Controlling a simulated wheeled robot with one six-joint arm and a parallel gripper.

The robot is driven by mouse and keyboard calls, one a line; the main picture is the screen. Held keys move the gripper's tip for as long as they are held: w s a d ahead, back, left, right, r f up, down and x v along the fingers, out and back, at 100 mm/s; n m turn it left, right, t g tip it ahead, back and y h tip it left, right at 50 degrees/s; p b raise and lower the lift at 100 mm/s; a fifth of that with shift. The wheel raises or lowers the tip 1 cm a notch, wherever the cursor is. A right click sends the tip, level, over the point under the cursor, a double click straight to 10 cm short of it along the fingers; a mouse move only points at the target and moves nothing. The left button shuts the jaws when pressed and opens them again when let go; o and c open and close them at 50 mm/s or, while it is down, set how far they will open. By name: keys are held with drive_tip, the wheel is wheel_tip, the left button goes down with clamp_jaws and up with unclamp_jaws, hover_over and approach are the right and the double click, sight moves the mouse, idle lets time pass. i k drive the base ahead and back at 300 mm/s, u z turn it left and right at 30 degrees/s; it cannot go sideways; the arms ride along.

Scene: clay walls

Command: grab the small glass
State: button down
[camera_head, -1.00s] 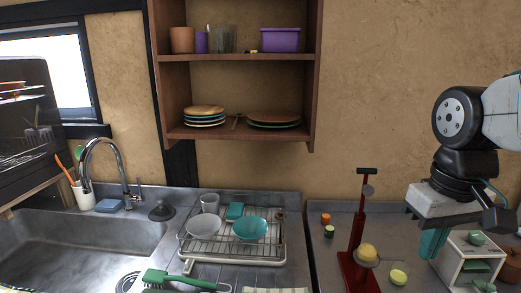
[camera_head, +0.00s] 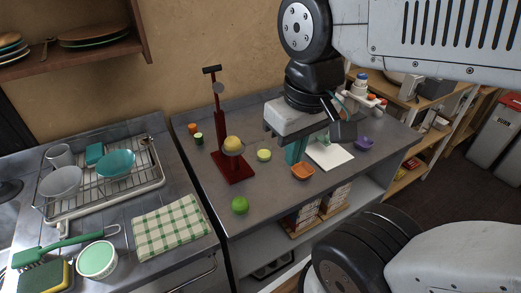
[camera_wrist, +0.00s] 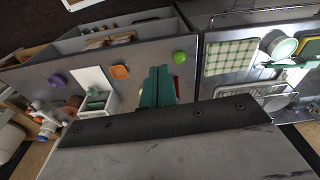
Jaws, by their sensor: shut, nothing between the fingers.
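A small clear glass (camera_head: 60,155) stands at the back left of the wire dish rack (camera_head: 150,187), beside a white bowl (camera_head: 61,181) and a teal bowl (camera_head: 117,163). My gripper (camera_head: 296,150) is over the counter to the right, well away from the rack. Its teal fingers are shut and empty; they also show in the wrist view (camera_wrist: 157,88). The dish rack shows at the right of the wrist view (camera_wrist: 270,92), but I cannot make out the glass there.
A red stand (camera_head: 232,165) with a yellow ball stands on the right counter. A lime (camera_head: 240,205), an orange bowl (camera_head: 303,172) and a purple bowl (camera_head: 364,143) are also there. A checkered cloth (camera_head: 170,227) lies in front of the rack. A wooden shelf (camera_head: 75,50) hangs above left.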

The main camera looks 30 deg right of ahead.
sight(264, 149)
drive_tip(key=z, duration=2.35)
drive_tip(key=k, duration=0.5)
drive_tip(key=u, duration=0.55)
